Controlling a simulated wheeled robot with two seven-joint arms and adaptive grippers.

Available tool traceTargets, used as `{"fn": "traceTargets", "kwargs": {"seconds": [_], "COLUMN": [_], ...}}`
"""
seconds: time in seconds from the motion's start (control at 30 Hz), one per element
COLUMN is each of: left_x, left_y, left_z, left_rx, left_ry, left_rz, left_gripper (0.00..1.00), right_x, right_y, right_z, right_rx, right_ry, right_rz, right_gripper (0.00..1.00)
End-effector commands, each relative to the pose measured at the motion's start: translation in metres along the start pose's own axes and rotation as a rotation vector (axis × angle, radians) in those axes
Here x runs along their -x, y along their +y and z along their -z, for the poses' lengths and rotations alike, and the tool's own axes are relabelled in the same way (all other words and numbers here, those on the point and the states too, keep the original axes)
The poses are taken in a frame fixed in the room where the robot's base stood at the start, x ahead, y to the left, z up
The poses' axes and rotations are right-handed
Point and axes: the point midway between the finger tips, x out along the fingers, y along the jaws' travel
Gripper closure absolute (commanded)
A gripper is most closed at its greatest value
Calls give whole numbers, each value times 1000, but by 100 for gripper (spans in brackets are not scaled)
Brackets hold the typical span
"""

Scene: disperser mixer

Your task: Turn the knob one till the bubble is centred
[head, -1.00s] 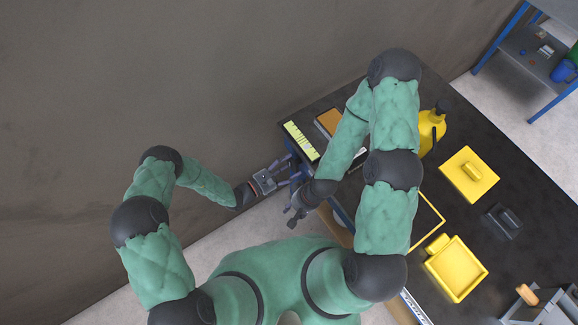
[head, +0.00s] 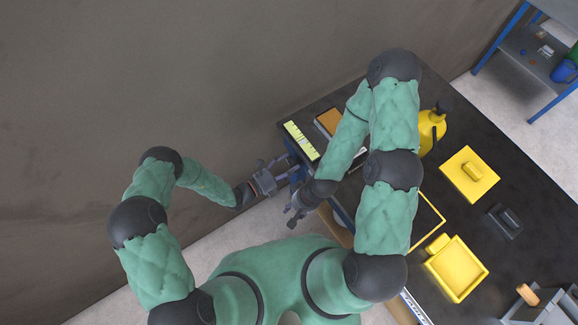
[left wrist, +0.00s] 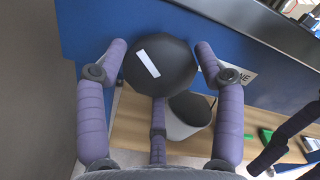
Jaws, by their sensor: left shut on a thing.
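A round black knob (left wrist: 160,67) with a white bar mark sits on the front of a blue panel (left wrist: 85,25) in the left wrist view. The bar slants from upper left to lower right. My left gripper (left wrist: 160,72) is shut on the knob, with purple fingers on its left and right sides and a third finger below. In the head view my left gripper (head: 281,171) is at the table's left corner, and the knob is hidden there. My right gripper (head: 292,214) is just below and right of it; its finger opening is unclear.
A pale yellow-green strip (head: 301,140) lies at the black table's (head: 525,205) left corner. A yellow bottle (head: 430,130), yellow lid (head: 468,174) and yellow tray (head: 456,268) are to the right. A bin (left wrist: 187,115) stands below the panel.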

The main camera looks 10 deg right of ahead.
Motion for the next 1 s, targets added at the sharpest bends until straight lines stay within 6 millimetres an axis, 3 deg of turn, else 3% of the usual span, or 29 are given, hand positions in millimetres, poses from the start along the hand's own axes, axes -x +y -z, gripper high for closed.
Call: {"fn": "traceTargets", "kwargs": {"seconds": [0.6,1.0], "left_x": [0,0], "left_y": [1,1], "left_z": [0,1], "left_rx": [544,722], "left_ry": [0,0], "left_rz": [-3,-4], "left_gripper": [64,64], "right_x": [-2,-3], "right_y": [1,1], "right_z": [0,0], "right_rx": [0,0], "right_ry": [0,0], "right_rz": [0,0], "right_gripper": [60,60]}}
